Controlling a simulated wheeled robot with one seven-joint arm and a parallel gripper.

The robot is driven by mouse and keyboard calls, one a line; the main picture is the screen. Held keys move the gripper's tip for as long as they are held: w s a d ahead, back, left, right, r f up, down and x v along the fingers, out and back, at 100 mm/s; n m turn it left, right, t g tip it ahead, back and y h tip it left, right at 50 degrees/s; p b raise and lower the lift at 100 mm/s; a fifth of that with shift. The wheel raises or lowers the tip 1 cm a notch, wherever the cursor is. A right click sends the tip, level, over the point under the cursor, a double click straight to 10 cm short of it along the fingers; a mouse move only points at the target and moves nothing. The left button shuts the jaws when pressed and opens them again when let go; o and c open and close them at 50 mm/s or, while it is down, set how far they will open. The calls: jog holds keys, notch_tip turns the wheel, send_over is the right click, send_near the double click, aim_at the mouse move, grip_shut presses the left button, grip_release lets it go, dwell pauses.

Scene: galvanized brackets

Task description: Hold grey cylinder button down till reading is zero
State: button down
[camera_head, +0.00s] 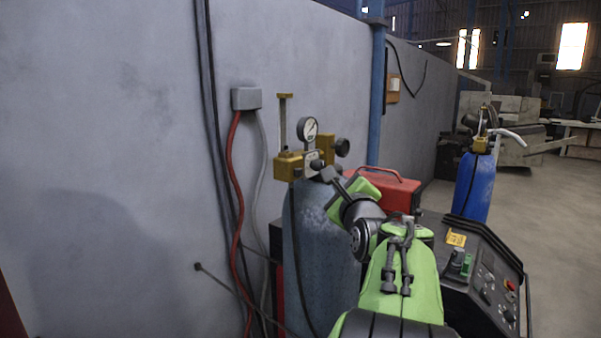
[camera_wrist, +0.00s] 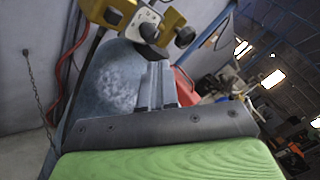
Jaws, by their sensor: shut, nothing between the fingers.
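The grey cylinder (camera_head: 315,235) stands upright against the wall, with a yellow valve block (camera_head: 288,166) on top. A round dial gauge (camera_head: 308,130) with a white face rises from the block; its reading is too small to tell. A grey round button (camera_head: 314,160) is on the front of the block, partly hidden by my gripper; it also shows in the wrist view (camera_wrist: 148,30). My gripper (camera_head: 322,168) is shut and empty, its tips close to the button. In the wrist view, my fingers (camera_wrist: 156,72) point at the block just below the button. I cannot tell whether they touch.
A black knob (camera_head: 343,147) sticks out right of the gauge. A red case (camera_head: 392,190) lies behind my arm. A blue cylinder (camera_head: 474,185) stands farther right. A red cable (camera_head: 232,190) hangs along the wall at left. Open floor is at the far right.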

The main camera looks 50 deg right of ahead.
jog(key=w+p, duration=0.1)
jog(key=w, duration=0.5)
jog(key=shift+w+a+p, duration=0.25)
jog(key=shift+w+p, duration=0.05)
jog(key=shift+w, duration=0.05)
jog(key=shift+w, duration=0.1)
dwell(1.5)
jog(key=shift+w, duration=0.35)
jog(key=shift+w+a, duration=0.15)
jog(key=shift+w, duration=0.35)
dwell(1.7)
jog(key=shift+s, duration=0.15)
jog(key=shift+s+b, duration=0.45)
jog(key=shift+s, duration=0.35)
jog(key=shift+s+d+b, duration=0.2)
jog(key=shift+s+b, duration=0.25)
jog(key=shift+s, duration=0.8)
jog(key=shift+s+d+b, duration=0.15)
jog(key=shift+s+b, duration=0.3)
jog(key=shift+s, duration=0.8)
